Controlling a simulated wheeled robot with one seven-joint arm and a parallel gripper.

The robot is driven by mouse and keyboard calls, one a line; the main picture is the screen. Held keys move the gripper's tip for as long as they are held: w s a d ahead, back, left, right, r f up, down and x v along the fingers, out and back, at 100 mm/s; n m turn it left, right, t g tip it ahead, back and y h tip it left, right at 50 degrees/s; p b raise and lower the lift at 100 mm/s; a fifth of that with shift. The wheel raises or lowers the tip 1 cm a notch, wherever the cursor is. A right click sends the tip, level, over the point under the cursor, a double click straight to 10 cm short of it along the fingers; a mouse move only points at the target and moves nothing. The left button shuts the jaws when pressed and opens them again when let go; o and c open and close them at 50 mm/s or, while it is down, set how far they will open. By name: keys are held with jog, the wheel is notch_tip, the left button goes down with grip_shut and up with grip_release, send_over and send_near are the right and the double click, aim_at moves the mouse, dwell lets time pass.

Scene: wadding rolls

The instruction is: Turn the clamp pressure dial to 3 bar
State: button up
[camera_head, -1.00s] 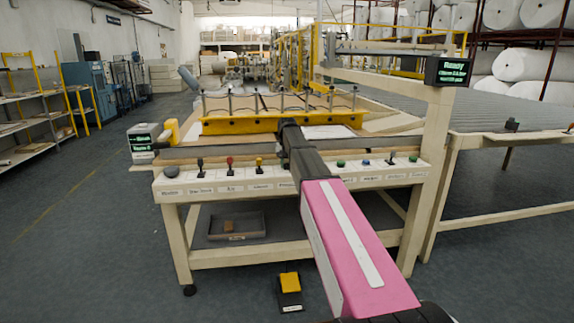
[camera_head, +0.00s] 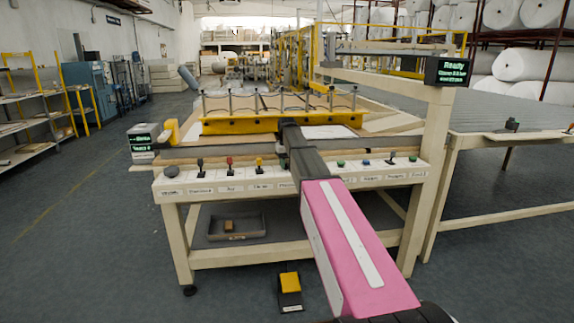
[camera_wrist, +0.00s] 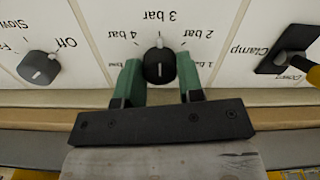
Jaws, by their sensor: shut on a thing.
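The clamp pressure dial (camera_wrist: 159,66) is a dark round knob on the white panel, upside down in the wrist view. Its scale reads 4 bar at left, 3 bar at the top centre and 2 bar at right, with 1 bar partly hidden lower right. A white mark at the knob's top edge points up at the 3 bar label (camera_wrist: 176,18). My gripper (camera_wrist: 158,72) has its green fingers on both sides of the knob, shut on it. In the head view my arm hides the dial.
Left of the dial in the wrist view is a knob (camera_wrist: 39,68) marked Off and Slow. At right is the Clamp lever's black base (camera_wrist: 288,48). The head view shows the cream worktable (camera_head: 179,230), a yellow clamp bar (camera_head: 238,124) and a status screen (camera_head: 447,72) reading Ready.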

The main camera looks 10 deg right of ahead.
aim_at(287, 164)
jog(key=o, duration=0.9)
notch_tip(287, 164, up, 11)
jog(key=shift+f, duration=0.1)
